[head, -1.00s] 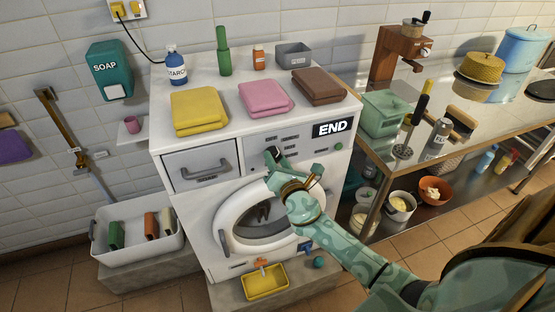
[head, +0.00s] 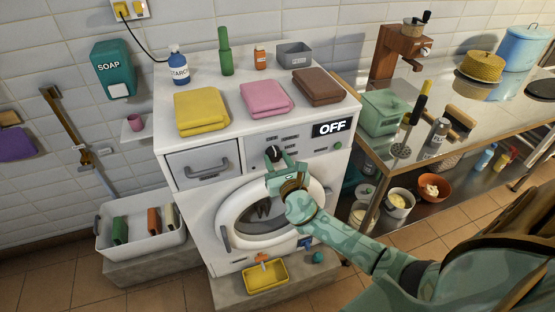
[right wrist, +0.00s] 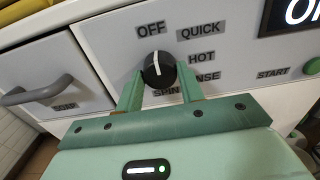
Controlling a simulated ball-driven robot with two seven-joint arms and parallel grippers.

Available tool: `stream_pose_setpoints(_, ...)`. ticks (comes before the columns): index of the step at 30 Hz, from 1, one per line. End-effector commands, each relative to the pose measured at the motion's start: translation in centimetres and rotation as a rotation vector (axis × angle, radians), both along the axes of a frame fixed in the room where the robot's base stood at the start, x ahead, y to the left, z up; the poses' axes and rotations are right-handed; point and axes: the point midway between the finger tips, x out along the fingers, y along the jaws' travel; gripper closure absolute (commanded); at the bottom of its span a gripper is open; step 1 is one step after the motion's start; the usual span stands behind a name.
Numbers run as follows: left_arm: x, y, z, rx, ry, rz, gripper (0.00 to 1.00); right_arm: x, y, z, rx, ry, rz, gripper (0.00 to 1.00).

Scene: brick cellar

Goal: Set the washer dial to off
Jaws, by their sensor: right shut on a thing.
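The white washer (head: 200,205) stands against the tiled wall, and its display (head: 333,128) reads OFF. The black dial (head: 273,153) is on the front panel; it also shows in the right wrist view (right wrist: 158,71). Its white mark points up, toward the OFF label (right wrist: 151,29). QUICK, HOT, a partly covered label and SPIN lie around its right and lower sides. My right gripper (head: 279,160) is shut on the dial, with one finger on each side in the right wrist view (right wrist: 158,85). My left gripper is not in view.
A drawer handle (right wrist: 35,94) lies left of the dial and a green START button (right wrist: 312,67) to the right. Folded yellow, pink and brown towels lie on the washer top. A steel table (head: 450,105) stands at the right.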

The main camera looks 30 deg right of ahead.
Motion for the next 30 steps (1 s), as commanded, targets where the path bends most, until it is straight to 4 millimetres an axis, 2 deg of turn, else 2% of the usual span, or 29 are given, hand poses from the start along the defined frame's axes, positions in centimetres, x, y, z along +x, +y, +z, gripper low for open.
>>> stream_pose_setpoints(12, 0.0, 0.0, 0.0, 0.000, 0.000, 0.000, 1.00, -0.1, 0.1, -0.4, -0.006, 0.009, 0.002, 0.85)
stream_pose_setpoints(13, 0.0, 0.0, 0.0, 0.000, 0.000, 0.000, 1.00, -0.1, 0.1, -0.4, -0.006, 0.009, 0.002, 0.59)
stream_pose_setpoints(15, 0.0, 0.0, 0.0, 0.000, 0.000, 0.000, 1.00, -0.1, 0.1, -0.4, -0.006, 0.009, 0.002, 0.40)
stream_pose_setpoints(25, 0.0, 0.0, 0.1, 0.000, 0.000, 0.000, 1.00, -0.3, 0.1, -0.2, -0.006, 0.005, 0.000, 0.40)
stream_pose_setpoints(30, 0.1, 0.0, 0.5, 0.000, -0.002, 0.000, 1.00, -2.7, 0.7, -0.1, -0.006, 0.006, 0.001, 0.40)
